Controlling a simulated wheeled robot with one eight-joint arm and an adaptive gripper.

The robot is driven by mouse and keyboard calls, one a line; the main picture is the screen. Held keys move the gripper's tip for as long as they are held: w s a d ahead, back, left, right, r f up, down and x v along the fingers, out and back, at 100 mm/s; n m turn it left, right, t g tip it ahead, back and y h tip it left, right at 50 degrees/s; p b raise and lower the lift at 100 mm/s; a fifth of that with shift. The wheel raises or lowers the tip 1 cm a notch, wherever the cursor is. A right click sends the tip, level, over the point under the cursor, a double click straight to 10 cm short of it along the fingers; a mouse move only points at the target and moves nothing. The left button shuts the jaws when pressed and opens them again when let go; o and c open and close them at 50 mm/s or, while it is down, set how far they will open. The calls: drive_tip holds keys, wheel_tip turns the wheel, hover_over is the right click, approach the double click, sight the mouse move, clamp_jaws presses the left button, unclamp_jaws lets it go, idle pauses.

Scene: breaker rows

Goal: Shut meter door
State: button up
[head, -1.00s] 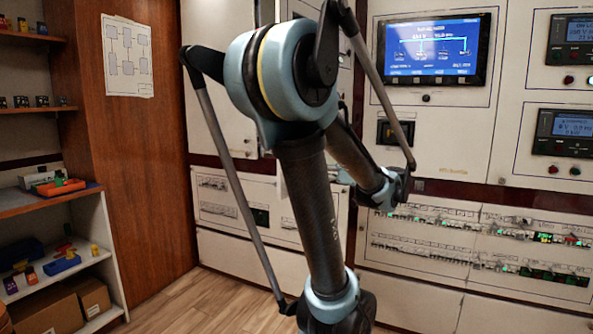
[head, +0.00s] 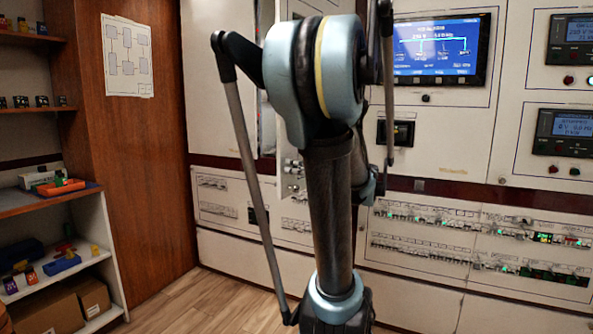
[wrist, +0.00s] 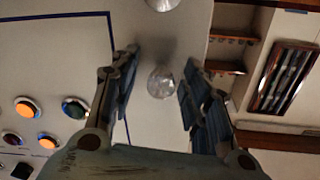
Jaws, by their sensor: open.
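In the wrist view, my gripper (wrist: 160,66) is open. A clear round knob (wrist: 161,82) shows in the gap between its fingers, against a plain pale panel (wrist: 165,130). I cannot tell whether the fingers touch anything or whether this panel is the meter door. In the head view, my arm hides the gripper and part of the cabinet wall. A pale upright panel (head: 291,178) shows just left of my arm and seems to stand out from the wall; I cannot tell for sure that it is the meter door.
A lit screen (head: 437,48) and rows of breakers (head: 430,222) are on the wall at right. A shelf unit (head: 113,255) with boxes stands at left. Orange buttons (wrist: 28,107) are left of my fingers in the wrist view. Wooden floor (head: 215,305) shows at the lower left.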

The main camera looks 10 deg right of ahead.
drive_tip(key=shift+w+a, duration=0.1)
clamp_jaws()
drive_tip(key=shift+w, duration=0.1)
